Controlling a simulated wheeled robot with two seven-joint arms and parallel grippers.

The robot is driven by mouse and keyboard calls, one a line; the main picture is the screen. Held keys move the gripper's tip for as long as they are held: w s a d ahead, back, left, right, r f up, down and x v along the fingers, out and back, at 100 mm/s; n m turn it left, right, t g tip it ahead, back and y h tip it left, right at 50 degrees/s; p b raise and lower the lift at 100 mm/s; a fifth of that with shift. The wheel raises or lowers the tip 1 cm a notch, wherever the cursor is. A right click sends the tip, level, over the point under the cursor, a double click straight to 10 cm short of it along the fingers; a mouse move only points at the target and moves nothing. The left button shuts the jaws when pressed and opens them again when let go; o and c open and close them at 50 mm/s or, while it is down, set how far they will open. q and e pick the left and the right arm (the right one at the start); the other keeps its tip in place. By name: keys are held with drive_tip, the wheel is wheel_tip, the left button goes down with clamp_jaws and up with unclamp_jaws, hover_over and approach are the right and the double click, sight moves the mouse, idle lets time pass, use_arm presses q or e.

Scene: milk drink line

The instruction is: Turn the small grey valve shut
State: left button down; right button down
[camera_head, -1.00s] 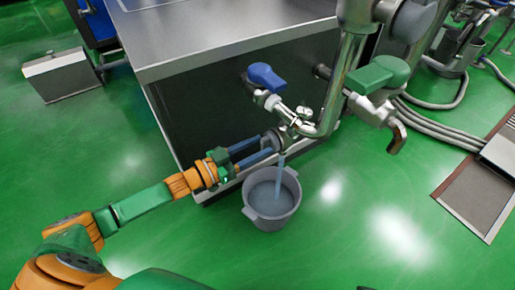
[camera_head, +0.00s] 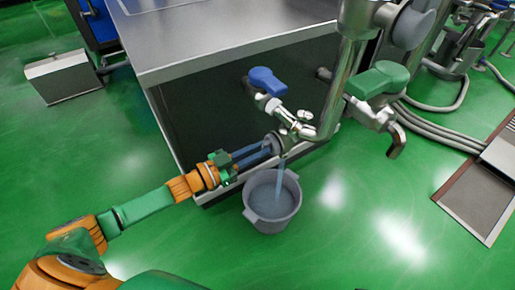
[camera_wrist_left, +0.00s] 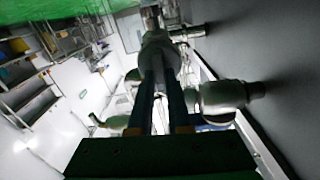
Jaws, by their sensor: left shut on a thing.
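The small grey valve (camera_head: 275,143) is at the low end of the steel pipe, by the dark side of the cabinet. Its grey knob also shows at the fingertips in the left wrist view (camera_wrist_left: 158,60). My left gripper (camera_head: 268,150) reaches it from the left, and its two blue fingers are shut on the knob. The fingers hide part of the knob. A bluish stream (camera_head: 281,172) runs down from the valve outlet into a grey bucket (camera_head: 272,222), which holds some liquid. My right gripper is not in view.
A blue-handled valve (camera_head: 266,79) sits just above the grey one. A green-handled valve (camera_head: 378,79) is on the right. The steel-topped cabinet (camera_head: 215,42) stands close behind. Green floor around the bucket is clear.

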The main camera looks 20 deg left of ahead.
use_arm(q)
drive_tip(key=shift+s+d+f+m+p, duration=0.1)
drive_tip(key=shift+m+p, duration=0.05)
drive_tip(key=shift+m, duration=2.6)
drive_tip(key=shift+d+f+m+p, duration=0.1)
drive_tip(key=shift+m+p, duration=0.1)
drive_tip(key=shift+m, duration=2.6)
drive_tip(key=shift+s+f+m+p, duration=0.1)
drive_tip(key=shift+m+p, duration=0.05)
drive_tip(key=shift+m, duration=2.6)
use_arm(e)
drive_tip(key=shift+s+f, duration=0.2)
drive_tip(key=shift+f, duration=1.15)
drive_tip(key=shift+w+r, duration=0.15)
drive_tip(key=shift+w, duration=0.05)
use_arm(q)
drive_tip(key=c, duration=0.9)
unclamp_jaws()
drive_tip(key=shift+o, duration=0.2)
drive_tip(key=p+v, duration=0.1)
drive_tip(key=v, duration=0.6)
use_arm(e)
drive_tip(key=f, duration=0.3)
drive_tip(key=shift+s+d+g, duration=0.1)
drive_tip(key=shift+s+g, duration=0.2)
